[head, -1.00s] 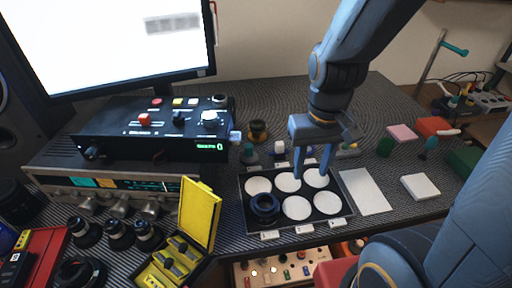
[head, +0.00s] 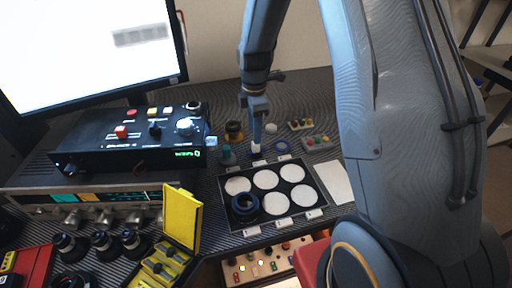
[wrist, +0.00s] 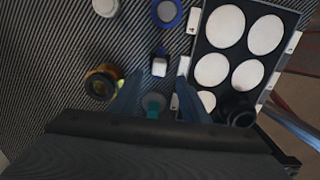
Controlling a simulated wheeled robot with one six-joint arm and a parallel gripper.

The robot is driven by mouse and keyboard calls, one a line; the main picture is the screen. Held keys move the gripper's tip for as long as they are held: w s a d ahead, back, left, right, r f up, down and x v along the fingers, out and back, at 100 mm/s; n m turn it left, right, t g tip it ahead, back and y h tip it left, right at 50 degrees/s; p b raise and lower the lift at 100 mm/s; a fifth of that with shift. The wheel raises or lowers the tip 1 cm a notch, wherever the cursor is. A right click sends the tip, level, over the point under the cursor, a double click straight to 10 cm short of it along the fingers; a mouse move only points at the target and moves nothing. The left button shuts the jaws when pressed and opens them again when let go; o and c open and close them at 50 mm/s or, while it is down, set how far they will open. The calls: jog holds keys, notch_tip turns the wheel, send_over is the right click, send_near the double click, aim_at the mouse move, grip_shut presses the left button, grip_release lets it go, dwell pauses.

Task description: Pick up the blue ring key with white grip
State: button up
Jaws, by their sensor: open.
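A small key with a white grip (head: 256,148) and a dark blue part stands on the striped mat behind the lens tray. In the wrist view, the white grip (wrist: 159,68) lies just beyond my fingertips, roughly centred between them, with its blue part (wrist: 160,51) beside it. My gripper (head: 257,140) points down over the key in the head view and partly covers it. In the wrist view, my gripper (wrist: 159,80) is open with nothing held between the fingers. I cannot tell whether a finger touches the key.
A teal-topped piece (head: 228,156) stands left of the key, a blue ring (head: 282,147) right of it. An amber ring piece (head: 234,130) stands behind. The black tray (head: 227,210) with white discs and a black lens ring (head: 245,207) lies in front.

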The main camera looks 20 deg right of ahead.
aim_at(256, 146)
jog(key=shift+w+d+f+p, duration=0.15)
jog(key=shift+f+p, duration=0.45)
jog(key=shift+f, duration=1.35)
jog(key=shift+d+f+p, duration=0.1)
jog(key=shift+f+p, duration=0.5)
jog(key=shift+f, duration=1.3)
jog(key=shift+c, duration=0.4)
grip_shut()
